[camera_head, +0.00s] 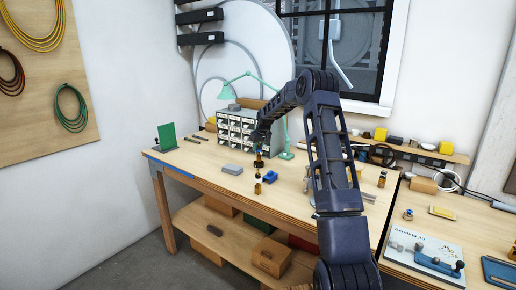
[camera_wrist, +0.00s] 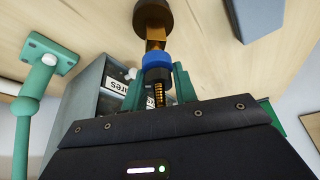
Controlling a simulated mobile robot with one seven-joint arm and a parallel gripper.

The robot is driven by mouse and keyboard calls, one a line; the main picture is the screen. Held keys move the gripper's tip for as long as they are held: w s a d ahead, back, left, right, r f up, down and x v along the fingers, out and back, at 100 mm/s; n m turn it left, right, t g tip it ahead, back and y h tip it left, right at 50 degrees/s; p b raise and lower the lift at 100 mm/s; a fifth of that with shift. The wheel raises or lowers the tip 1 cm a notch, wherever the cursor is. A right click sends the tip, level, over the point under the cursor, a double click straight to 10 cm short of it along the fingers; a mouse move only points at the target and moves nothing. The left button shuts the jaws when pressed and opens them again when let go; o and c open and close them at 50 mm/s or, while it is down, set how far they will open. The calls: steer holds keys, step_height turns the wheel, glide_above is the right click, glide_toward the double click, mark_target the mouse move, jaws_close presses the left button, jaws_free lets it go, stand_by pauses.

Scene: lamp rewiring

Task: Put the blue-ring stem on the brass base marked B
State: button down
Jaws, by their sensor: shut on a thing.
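In the wrist view, the blue-ring stem (camera_wrist: 155,58) stands between the green fingers of my gripper (camera_wrist: 157,92), which is shut on it. The stem shows a threaded brass end near the jaws, a blue ring, and a brass length running to a dark brown round part (camera_wrist: 153,14). I cannot tell if that part belongs to the stem or is separate. In the head view, my gripper (camera_head: 258,151) is low over the middle of the workbench. A small brass-coloured piece (camera_head: 257,186) stands just below it. No letter B is readable, so I cannot identify the base.
A drawer cabinet (camera_head: 236,130) and a green lamp (camera_head: 285,137) stand behind my gripper. A blue item (camera_head: 270,177) is close on the right, and a grey block (camera_head: 233,169) on the left. A green upright panel (camera_head: 167,136) stands at the far left. The bench's left front is mostly clear.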

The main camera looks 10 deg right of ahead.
steer(key=shift+f, duration=0.1)
steer(key=c, duration=1.1)
jaws_free()
steer(key=v, duration=1.2)
steer(key=s+r+m+h, duration=0.1)
steer(key=s+r, duration=0.3)
steer(key=s, duration=0.6)
steer(key=s+d+r, duration=0.1)
steer(key=s+r, duration=0.4)
steer(key=s, duration=0.6)
steer(key=s+r+m+h, duration=0.1)
steer(key=s+r, duration=0.3)
steer(key=s, duration=0.6)
steer(key=s+d+f+m, duration=0.1)
steer(key=s+d+f, duration=0.1)
steer(key=s, duration=1.3)
steer(key=s+d+f+m, duration=0.1)
steer(key=s+f, duration=0.4)
steer(key=s, duration=1)
steer(key=shift+s+d+m+t, duration=0.25)
steer(key=shift+d+m+t, duration=0.05)
steer(key=shift+d, duration=0.1)
